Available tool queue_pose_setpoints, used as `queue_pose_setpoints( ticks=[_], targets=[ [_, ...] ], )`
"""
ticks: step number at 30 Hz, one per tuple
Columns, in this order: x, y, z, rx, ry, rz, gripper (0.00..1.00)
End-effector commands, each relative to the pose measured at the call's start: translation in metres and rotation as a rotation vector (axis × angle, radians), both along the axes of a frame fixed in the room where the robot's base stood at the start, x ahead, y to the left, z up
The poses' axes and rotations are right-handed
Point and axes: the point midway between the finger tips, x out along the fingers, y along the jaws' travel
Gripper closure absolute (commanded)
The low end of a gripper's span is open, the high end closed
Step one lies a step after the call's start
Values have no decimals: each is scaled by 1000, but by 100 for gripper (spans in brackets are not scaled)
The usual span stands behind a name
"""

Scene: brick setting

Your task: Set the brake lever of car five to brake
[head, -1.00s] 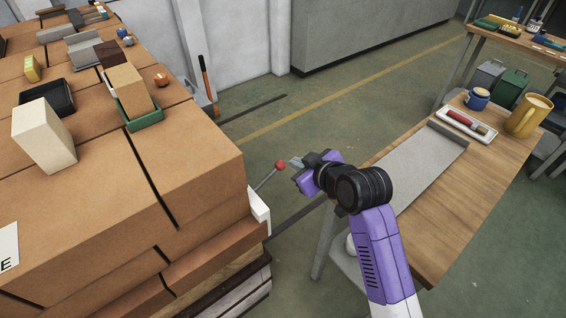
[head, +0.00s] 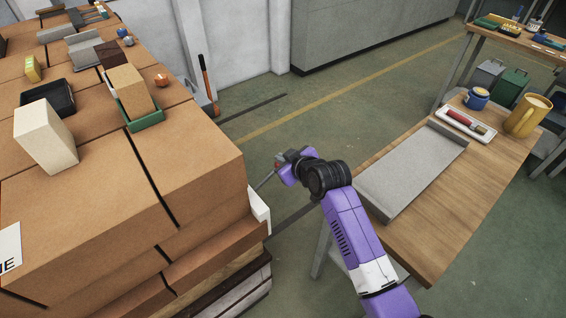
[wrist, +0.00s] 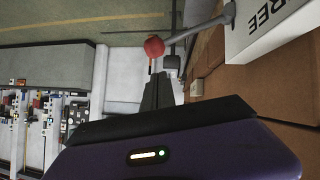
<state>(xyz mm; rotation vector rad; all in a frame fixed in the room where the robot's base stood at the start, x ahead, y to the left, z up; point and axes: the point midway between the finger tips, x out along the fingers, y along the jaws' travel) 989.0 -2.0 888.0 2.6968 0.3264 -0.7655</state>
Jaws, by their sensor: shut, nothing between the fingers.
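The brake lever is a grey rod with a red ball knob (wrist: 154,46). In the wrist view its rod (wrist: 200,27) runs from a pivot beside a white plate (wrist: 270,28) lettered "REE", cut off at the edge, to the knob. In the head view the rod (head: 265,181) sticks out from the right side of the brick-coloured stack, and my gripper mostly hides the knob. My gripper (head: 282,161) is shut and empty, at the knob. In the wrist view its fingertips (wrist: 158,76) lie just below the knob; I cannot tell whether they touch it.
The stack (head: 90,220) fills the left, with a cream block (head: 45,137) and a green tray (head: 147,122) on top. A wooden table (head: 450,220) with a grey tray (head: 410,172) stands at right, close to my arm. Green floor lies between them.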

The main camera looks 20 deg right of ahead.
Motion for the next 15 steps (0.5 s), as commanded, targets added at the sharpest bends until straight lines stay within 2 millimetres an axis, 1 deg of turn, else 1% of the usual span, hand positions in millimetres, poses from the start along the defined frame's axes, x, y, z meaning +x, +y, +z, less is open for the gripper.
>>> queue_pose_setpoints(
  ticks=[1, 6, 10, 15],
  targets=[
    [1, -2, -9, 1, 5, -2, 100],
    [5, -4, -23, 0, 3, -1, 100],
    [6, -5, -28, 1, 2, -2, 100],
    [6, -5, -28, 1, 1, -1, 100]
  ],
)
